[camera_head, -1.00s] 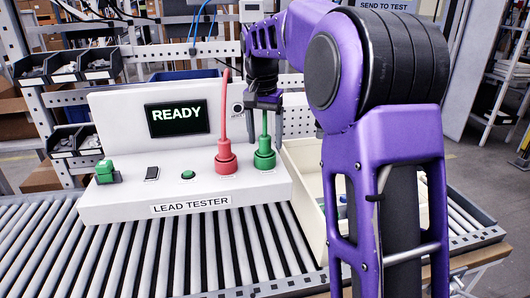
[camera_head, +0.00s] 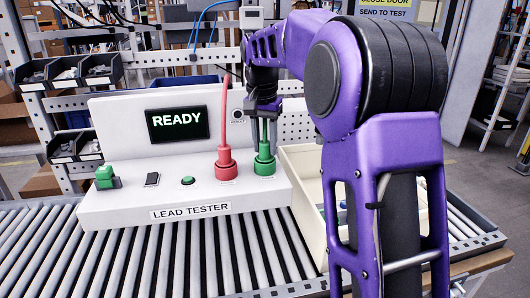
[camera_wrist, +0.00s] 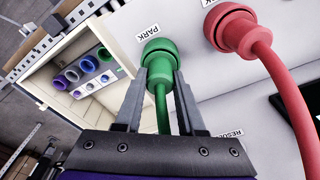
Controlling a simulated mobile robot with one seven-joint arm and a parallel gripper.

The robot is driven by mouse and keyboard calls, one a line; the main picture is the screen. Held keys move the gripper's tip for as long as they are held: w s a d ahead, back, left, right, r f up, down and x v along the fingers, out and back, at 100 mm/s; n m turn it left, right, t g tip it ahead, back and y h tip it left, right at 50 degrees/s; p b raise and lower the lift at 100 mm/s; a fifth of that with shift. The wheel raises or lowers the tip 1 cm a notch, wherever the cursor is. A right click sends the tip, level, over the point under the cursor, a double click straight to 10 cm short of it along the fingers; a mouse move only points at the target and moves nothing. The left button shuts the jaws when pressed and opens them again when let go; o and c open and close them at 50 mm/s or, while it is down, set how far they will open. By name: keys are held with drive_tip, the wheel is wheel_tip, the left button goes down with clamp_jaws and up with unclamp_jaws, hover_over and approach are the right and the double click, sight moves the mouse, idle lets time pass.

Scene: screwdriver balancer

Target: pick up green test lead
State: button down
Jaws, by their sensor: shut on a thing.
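The green test lead (camera_head: 264,160) stands upright in its socket at the right end of the lead tester (camera_head: 120,206). In the wrist view the green lead (camera_wrist: 159,58) sits at the spot labelled PARK, its cable running back between the fingers. My gripper (camera_wrist: 164,82) is shut on the green lead, with one finger on each side just behind its thick collar. In the head view my gripper (camera_head: 264,112) is above the collar, and its fingers are partly hard to make out.
The red test lead (camera_head: 226,160) stands close to the left of the green one; it also shows in the wrist view (camera_wrist: 240,32). A cream bin (camera_head: 308,212) with coloured rings inside stands to the right. The display (camera_head: 178,123) reads READY.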

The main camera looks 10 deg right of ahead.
sight(265, 142)
wheel_tip(265, 142, up, 10)
drive_tip(key=shift+p, duration=0.5)
drive_tip(key=shift+f, duration=0.1)
